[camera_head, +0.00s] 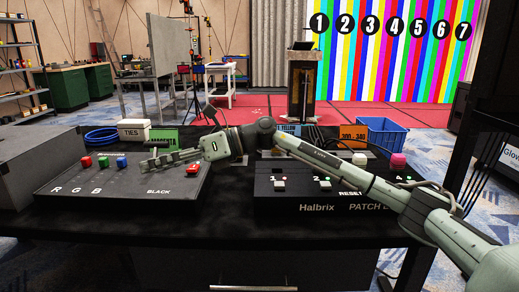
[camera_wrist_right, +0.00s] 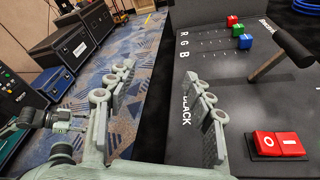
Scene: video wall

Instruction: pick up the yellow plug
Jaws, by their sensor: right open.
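I cannot make out a yellow plug in either view. A label with yellow lettering (camera_head: 290,129) stands at the back of the table, partly behind my right arm. My right gripper (camera_head: 168,160) reaches across from the right in the head view and hangs over the R G B panel (camera_head: 60,178). In the right wrist view my right gripper (camera_wrist_right: 160,108) has its fingers apart, with nothing between them. One finger is over the panel's BLACK lettering, the other over the carpet side. My left gripper does not show in the head view.
The panel carries red, green and blue sliders (camera_wrist_right: 238,30), a dark T-shaped handle (camera_wrist_right: 281,55) and a red switch (camera_wrist_right: 279,144). The patch box (camera_head: 320,205) stands right, with a pink knob (camera_head: 398,160). Behind are a TIES box (camera_head: 133,130), a blue cable coil (camera_head: 101,136) and a blue crate (camera_head: 382,138).

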